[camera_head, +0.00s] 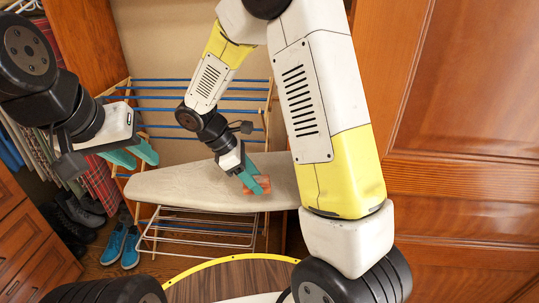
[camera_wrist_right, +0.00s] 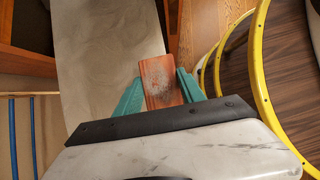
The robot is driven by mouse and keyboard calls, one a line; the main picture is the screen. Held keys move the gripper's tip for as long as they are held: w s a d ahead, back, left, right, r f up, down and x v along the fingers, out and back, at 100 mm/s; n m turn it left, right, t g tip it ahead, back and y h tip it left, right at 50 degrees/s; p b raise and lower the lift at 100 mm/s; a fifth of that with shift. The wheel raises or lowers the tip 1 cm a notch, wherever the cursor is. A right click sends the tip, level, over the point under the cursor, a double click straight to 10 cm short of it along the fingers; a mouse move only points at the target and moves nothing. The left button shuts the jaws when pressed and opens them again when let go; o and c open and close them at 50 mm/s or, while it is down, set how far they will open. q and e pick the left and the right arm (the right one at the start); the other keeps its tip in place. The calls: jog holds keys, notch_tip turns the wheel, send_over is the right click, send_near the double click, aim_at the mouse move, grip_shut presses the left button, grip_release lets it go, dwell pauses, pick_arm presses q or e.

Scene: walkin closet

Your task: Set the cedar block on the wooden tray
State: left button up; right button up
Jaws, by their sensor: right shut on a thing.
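The cedar block (camera_head: 262,192) is a small reddish-brown piece at the right part of the ironing board (camera_head: 190,188). My right gripper (camera_head: 257,183) is shut on it, pointing down at the board. In the right wrist view the block (camera_wrist_right: 160,82) sits between the two teal fingers, its pale-worn face showing. I cannot tell whether it touches the board. My left gripper (camera_head: 133,156) is open and empty, left of the board. A dark wood surface with a yellow rim (camera_head: 240,275) lies at the bottom of the head view; I cannot tell whether it is the wooden tray.
A drying rack with blue bars (camera_head: 190,98) stands behind the board. Blue shoes (camera_head: 121,246) and dark shoes are on the floor at left, below hanging clothes (camera_head: 100,182). Wooden drawers (camera_head: 38,250) stand at far left. A wooden panel (camera_head: 465,150) fills the right side.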

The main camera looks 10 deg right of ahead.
jog(key=w+d, duration=0.3)
jog(key=w+d+f, duration=0.1)
jog(key=w+d, duration=0.2)
jog(key=w, duration=0.1)
jog(key=w+d, duration=0.3)
jog(key=shift+w+d+f, duration=0.15)
jog(key=shift+w+d, duration=0.1)
jog(key=shift+w, duration=0.1)
jog(key=shift+w+d+f, duration=0.15)
jog(key=shift+f, duration=0.75)
jog(key=shift+w+d+f, duration=0.1)
jog(key=shift+f, duration=0.8)
jog(key=shift+f, duration=0.15)
jog(key=o, duration=1.3)
jog(key=shift+o, duration=0.2)
